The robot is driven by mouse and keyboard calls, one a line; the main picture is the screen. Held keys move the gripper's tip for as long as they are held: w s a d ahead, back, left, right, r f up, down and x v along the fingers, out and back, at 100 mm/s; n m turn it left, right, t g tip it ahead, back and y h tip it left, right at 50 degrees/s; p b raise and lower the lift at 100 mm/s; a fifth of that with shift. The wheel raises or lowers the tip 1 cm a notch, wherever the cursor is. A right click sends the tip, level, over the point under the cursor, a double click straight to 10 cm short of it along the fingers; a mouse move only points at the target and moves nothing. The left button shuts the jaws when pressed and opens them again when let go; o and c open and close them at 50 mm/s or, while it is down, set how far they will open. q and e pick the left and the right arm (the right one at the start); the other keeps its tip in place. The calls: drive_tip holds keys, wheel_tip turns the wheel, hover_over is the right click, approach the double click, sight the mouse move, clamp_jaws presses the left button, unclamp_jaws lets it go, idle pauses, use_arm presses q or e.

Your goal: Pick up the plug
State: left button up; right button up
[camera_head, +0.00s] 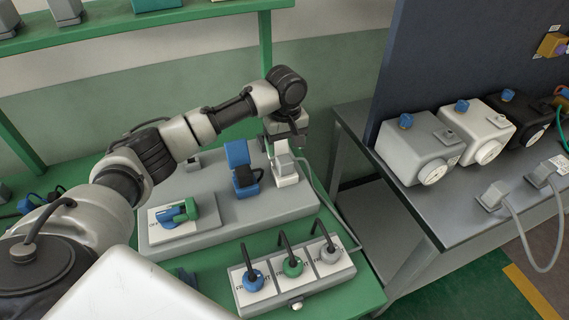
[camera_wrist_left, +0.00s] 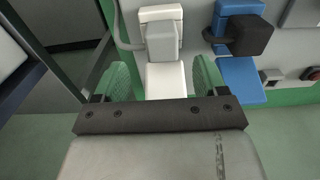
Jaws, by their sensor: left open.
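A grey plug (camera_head: 283,160) with a grey cable sits in a white upright holder (camera_head: 287,180) at the right end of the grey panel. In the left wrist view the grey plug (camera_wrist_left: 162,42) is straight ahead at the top, with its cable on the left. A black plug (camera_head: 246,178) sits in a blue holder (camera_head: 237,153) just left of it; it also shows in the wrist view (camera_wrist_left: 250,35). My left gripper (camera_head: 284,140) is open above and behind the grey plug. Its green fingers (camera_wrist_left: 163,78) are spread on either side of the white holder's line, empty.
In front stands a box (camera_head: 295,280) with blue, green and grey knobs. Right, a grey table (camera_head: 455,210) carries several damper boxes (camera_head: 420,148) and grey plugs (camera_head: 492,195). A gap separates the tables.

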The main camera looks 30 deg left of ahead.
sight(284, 159)
use_arm(q)
drive_tip(key=shift+f, duration=0.65)
wheel_tip(284, 159, down, 4)
drive_tip(key=shift+s+r+p, duration=0.15)
drive_tip(key=shift+p, duration=0.35)
drive_tip(key=shift+f, duration=0.45)
use_arm(e)
drive_tip(key=shift+w+r, duration=0.55)
drive_tip(key=shift+w, duration=0.3)
drive_tip(key=shift+a, duration=0.1)
use_arm(q)
drive_tip(key=c, duration=0.5)
clamp_jaws()
use_arm(e)
drive_tip(key=shift+s+a, duration=0.15)
drive_tip(key=shift+s, duration=0.1)
use_arm(q)
drive_tip(key=shift+r, duration=0.1)
